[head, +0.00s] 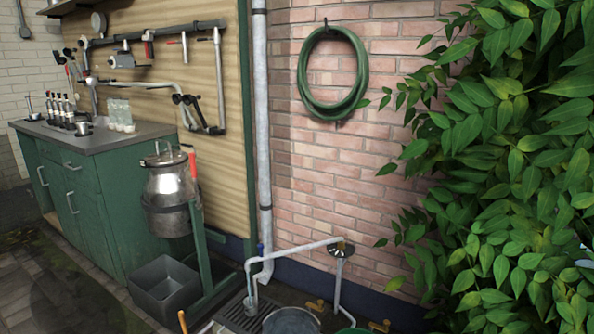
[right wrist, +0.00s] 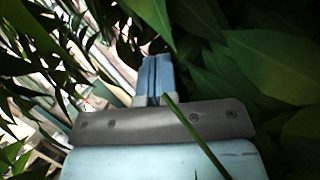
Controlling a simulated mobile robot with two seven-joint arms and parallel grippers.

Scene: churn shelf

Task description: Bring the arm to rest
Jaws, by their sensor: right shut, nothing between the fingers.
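My right gripper (right wrist: 152,80) shows in the right wrist view. Its two blue fingers are together with nothing between them. They point up into the picture from a grey plate on a pale blue body. Green leaves (right wrist: 260,70) surround it, and one thin leaf crosses in front of the body. In the head view a small pale patch shows among the leaves at the right edge; I cannot tell what it is. My left gripper is in neither view.
A leafy bush (head: 510,170) fills the right of the head view. A metal churn (head: 168,190) sits on a green stand beside a green cabinet (head: 95,200). A grey bin (head: 165,285), drain grate and metal tub (head: 291,322) are low down. A hose (head: 303,75) hangs on the brick wall.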

